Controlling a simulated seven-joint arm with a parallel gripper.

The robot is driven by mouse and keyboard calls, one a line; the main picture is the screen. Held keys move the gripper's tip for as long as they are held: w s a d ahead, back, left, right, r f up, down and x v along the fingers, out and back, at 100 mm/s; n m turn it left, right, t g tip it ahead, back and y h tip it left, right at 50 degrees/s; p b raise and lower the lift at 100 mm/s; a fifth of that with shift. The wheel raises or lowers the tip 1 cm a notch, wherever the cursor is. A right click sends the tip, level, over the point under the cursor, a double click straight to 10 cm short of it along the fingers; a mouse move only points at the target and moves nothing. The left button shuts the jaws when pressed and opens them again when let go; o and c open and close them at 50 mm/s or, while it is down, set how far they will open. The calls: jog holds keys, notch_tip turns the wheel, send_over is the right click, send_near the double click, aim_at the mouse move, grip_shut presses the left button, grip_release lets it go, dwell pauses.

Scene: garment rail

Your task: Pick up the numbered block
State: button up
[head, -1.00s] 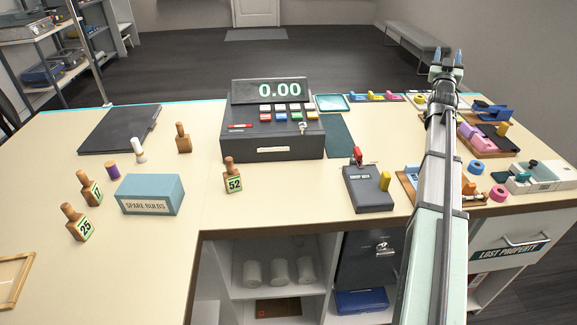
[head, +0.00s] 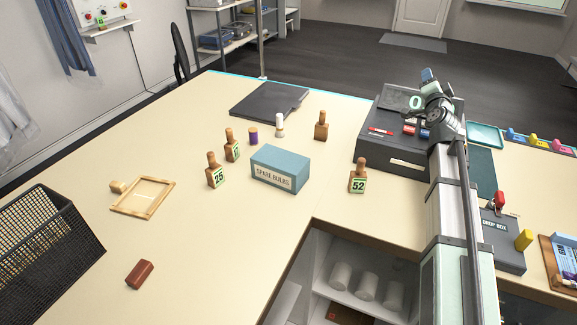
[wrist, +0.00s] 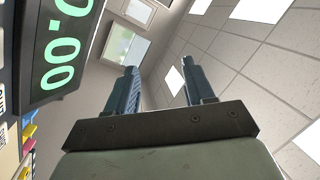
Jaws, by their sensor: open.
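Three wooden stamp-like blocks with knob handles bear green-edged number labels. Block 52 (head: 358,177) stands alone near the table's inner corner, right of the spare bulbs box. Block 25 (head: 215,172) and the block that reads 17 in the earlier frame (head: 232,146) stand left of that box. My gripper (head: 428,75) is raised in front of the cash register's display, far from all three blocks. In the wrist view my gripper (wrist: 160,88) has its two fingers apart with nothing between them. No numbered block shows in the wrist view.
The blue spare bulbs box (head: 280,168) stands between the blocks. The cash register (head: 375,140) and grey drop box (head: 505,243) are at right. A plain wooden stamp (head: 321,127), wooden frame (head: 144,196), brown block (head: 140,274) and mesh basket (head: 40,245) stand around. The front-left table is mostly clear.

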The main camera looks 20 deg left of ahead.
jog(key=s+a+g+y, duration=0.2)
jog(key=s+a+y, duration=0.3)
jog(key=a, duration=1)
jog(key=g+y, duration=0.9)
jog(key=g, duration=0.4)
send_over(214, 162)
jog(key=w, duration=0.1)
notch_tip(214, 162, down, 3)
jog(key=d+f+m, duration=0.1)
jog(key=f+m, duration=0.2)
jog(key=s+d+f+m, duration=0.1)
jog(key=d+f+m, duration=0.1)
jog(key=f+m, duration=0.1)
jog(key=s+d+f+m+h, duration=0.1)
jog(key=d+f+m, duration=0.1)
jog(key=f+m, duration=0.1)
jog(key=shift+s+f+m, duration=0.25)
jog(key=shift+f+m, duration=0.05)
jog(key=shift+f, duration=0.6)
jog(key=m, duration=0.1)
jog(key=f+m+t, duration=0.1)
jog(key=m, duration=0.1)
jog(key=m+t, duration=0.1)
jog(key=m, duration=0.1)
jog(key=shift+a+f, duration=0.2)
jog(key=shift+a, duration=0.1)
jog(key=shift+x, duration=3.7)
